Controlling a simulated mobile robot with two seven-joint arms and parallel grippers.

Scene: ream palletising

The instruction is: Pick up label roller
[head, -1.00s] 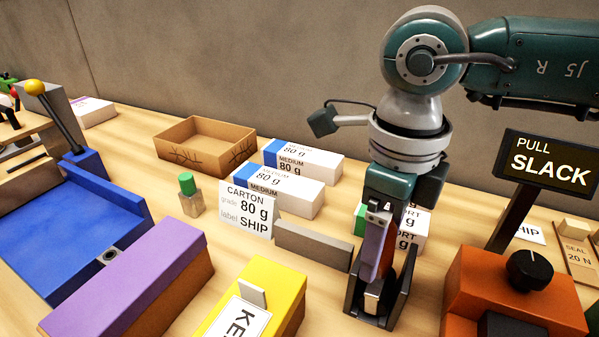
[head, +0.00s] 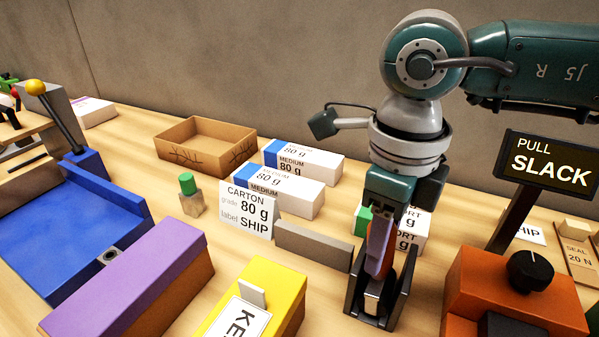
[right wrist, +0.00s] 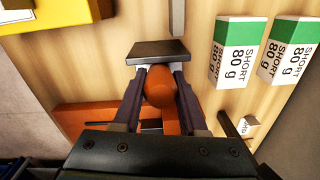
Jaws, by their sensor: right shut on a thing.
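The label roller shows in the right wrist view as a rounded orange handle (right wrist: 160,90) between my two dark fingers. In the head view, my right gripper (head: 380,250) points down over a dark cradle (head: 400,295) and largely hides the roller. A pale metal part (head: 373,295) shows low inside the cradle. My right gripper is shut on the orange handle, which still sits at the cradle. My left gripper is not in view.
An orange box with a black knob (head: 530,270) stands close right of the cradle, beside the SLACK sign (head: 548,162). A grey bar (head: 312,243) and the CARTON card (head: 249,212) are on the left. Green-ended SHORT packs (right wrist: 238,50) stand behind.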

